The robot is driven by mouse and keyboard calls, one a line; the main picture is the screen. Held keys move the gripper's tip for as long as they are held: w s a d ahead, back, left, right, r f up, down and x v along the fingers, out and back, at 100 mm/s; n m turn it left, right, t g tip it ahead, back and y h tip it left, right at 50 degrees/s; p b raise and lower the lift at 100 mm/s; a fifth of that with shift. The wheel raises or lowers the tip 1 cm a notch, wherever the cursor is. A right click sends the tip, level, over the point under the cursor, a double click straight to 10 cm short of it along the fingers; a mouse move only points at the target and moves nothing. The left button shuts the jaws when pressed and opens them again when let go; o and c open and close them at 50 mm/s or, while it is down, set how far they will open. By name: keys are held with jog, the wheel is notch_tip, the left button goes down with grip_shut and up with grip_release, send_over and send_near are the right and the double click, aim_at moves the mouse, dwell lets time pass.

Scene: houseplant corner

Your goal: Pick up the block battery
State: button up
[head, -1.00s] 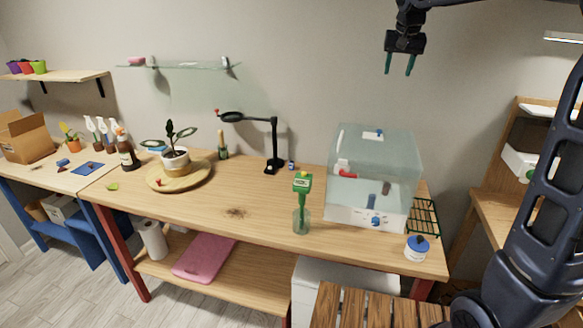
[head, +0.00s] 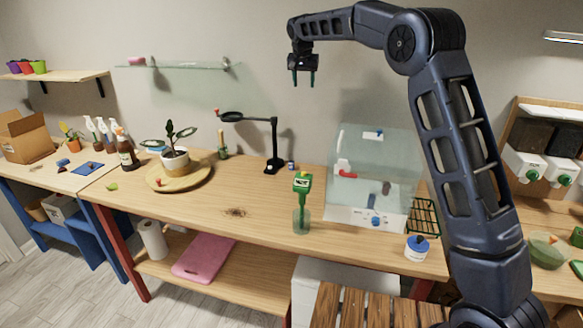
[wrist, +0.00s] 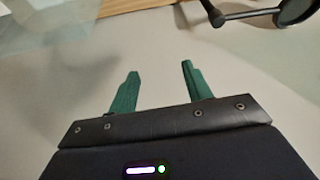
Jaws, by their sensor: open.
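My gripper (head: 303,78) is open and empty, high in front of the wall, above the table and up and to the right of the black lamp (head: 273,142). In the wrist view its two green fingers (wrist: 160,70) stand apart with only pale wall between them. A small dark blue item (head: 291,165) stands on the wooden table (head: 260,200) just right of the lamp's base. It may be the block battery, but it is too small to tell. The wrist view shows no battery.
A potted plant (head: 174,160) is on a round wooden board at left. A glass shelf (head: 185,66) hangs on the wall. The table's middle is fairly clear.

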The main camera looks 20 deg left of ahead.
jog(key=a+f, duration=0.4)
jog(key=a, duration=0.2)
send_near(291, 162)
jog(key=shift+x, duration=5.4)
jog(key=c, duration=1.1)
jog(key=shift+o, duration=0.2)
jog(key=shift+r, duration=0.15)
